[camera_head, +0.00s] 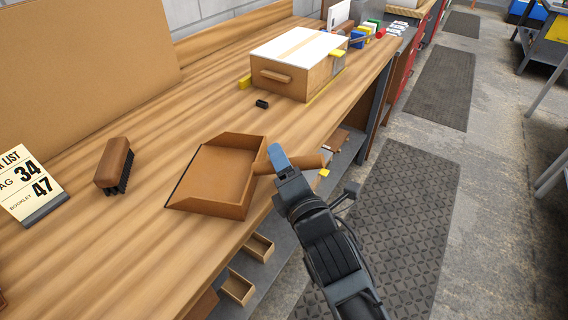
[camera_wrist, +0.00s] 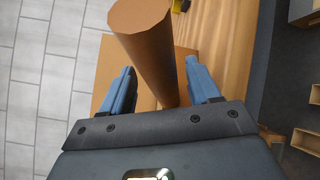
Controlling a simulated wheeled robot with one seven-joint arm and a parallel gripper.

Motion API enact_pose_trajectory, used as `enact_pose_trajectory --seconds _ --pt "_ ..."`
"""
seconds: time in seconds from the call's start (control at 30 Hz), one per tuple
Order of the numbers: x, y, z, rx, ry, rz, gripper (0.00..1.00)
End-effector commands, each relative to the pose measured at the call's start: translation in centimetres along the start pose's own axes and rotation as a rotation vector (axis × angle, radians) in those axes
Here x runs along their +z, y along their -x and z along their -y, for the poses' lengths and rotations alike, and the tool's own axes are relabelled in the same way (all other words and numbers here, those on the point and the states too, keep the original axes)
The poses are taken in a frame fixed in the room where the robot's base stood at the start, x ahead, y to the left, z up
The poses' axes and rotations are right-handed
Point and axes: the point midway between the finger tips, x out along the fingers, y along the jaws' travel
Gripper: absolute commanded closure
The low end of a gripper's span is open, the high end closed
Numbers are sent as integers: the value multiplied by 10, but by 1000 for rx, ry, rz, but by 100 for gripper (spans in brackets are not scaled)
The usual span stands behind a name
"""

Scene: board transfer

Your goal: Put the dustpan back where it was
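The brown dustpan (camera_head: 213,178) lies on the wooden workbench near its front edge, its pan opening toward the left. Its round handle (camera_head: 310,161) points right and reaches out past the bench edge. My gripper (camera_head: 280,158) is at the handle, with one blue finger showing in front of it. In the wrist view the handle (camera_wrist: 150,50) passes between the two fingers of my gripper (camera_wrist: 160,80), with gaps visible beside it, so the fingers look open around it. The pan (camera_wrist: 108,62) is partly hidden behind the handle and fingers.
A brush (camera_head: 115,165) lies left of the dustpan, near a number card (camera_head: 30,185). A wooden box with a white top (camera_head: 297,65) and a small black item (camera_head: 262,104) are farther back. Small open drawers (camera_head: 238,287) sit below the bench edge. Bare bench surrounds the pan's left side.

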Motion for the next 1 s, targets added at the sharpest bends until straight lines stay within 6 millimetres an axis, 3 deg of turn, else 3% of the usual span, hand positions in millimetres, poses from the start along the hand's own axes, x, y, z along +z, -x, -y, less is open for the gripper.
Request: enact_pose_trajectory --seconds 0.33,0.8,1.0 --pt "0 12 1 -2 -1 0 39" --pt "-1 97 2 -2 0 -1 39" --pt "0 116 0 0 0 0 39"
